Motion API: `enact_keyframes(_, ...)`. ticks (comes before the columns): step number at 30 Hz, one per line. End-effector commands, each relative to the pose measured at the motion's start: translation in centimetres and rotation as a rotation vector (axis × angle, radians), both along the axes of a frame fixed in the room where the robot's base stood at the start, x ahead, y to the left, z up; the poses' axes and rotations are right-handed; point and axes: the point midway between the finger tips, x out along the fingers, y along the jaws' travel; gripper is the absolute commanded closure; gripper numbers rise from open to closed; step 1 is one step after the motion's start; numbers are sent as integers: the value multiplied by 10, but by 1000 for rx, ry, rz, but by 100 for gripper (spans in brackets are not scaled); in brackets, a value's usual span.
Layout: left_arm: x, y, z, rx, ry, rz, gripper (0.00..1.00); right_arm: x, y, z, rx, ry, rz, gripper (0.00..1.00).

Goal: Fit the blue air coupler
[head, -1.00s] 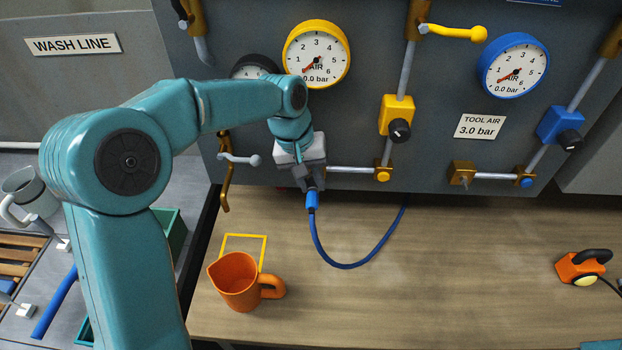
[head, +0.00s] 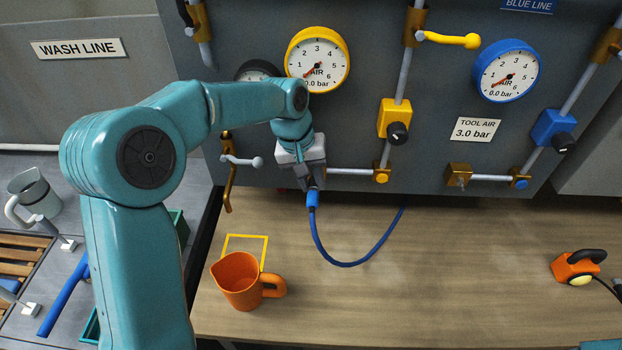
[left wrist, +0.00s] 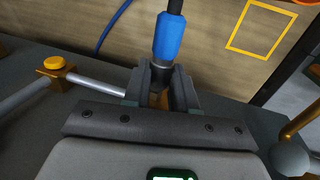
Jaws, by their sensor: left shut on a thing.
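The blue air coupler (head: 312,199) is on the end of a blue hose (head: 352,264) that loops over the bench and back to the panel. My left gripper (head: 311,184) is shut on the coupler and holds it upright near the panel's lower edge. In the left wrist view the coupler's blue sleeve (left wrist: 169,38) stands out beyond the fingers (left wrist: 160,88), with its metal end between them. A brass outlet with a blue button (head: 520,182) is at the lower right of the panel, well apart from the coupler.
An orange jug (head: 240,281) stands on the bench near a yellow outlined square (head: 246,238). A brass fitting with a yellow button (head: 382,177) is right of my gripper. An orange tool (head: 577,266) lies far right. The middle bench is clear.

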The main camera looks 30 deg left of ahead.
Motion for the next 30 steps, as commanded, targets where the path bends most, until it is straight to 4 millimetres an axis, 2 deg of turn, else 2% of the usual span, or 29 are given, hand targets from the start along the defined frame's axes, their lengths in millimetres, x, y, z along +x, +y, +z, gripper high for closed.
enact_keyframes(1, 5, 4, 8, 4, -23, 8, 100, 0, 0, 1, 0, 0, 0, 57)
enact_keyframes(5, 5, 4, 8, 5, -25, 9, 100, 0, 0, 2, 0, 0, 0, 57)
enact_keyframes(6, 5, 4, 8, 5, -25, 9, 71, 0, 0, 2, 0, 0, 0, 57)
enact_keyframes(9, 5, 4, 9, 6, -26, 9, 44, 0, 0, 2, 0, 0, 0, 57)
enact_keyframes(19, 5, 5, 14, 6, -27, 9, 44, 0, 0, 5, 0, 0, 0, 57)
enact_keyframes(25, -1, 6, 44, 6, -27, 7, 44, 0, 0, 22, 0, 0, 0, 57)
enact_keyframes(30, -13, 7, 66, 6, -24, 4, 44, 0, 0, 15, 0, 0, 0, 57)
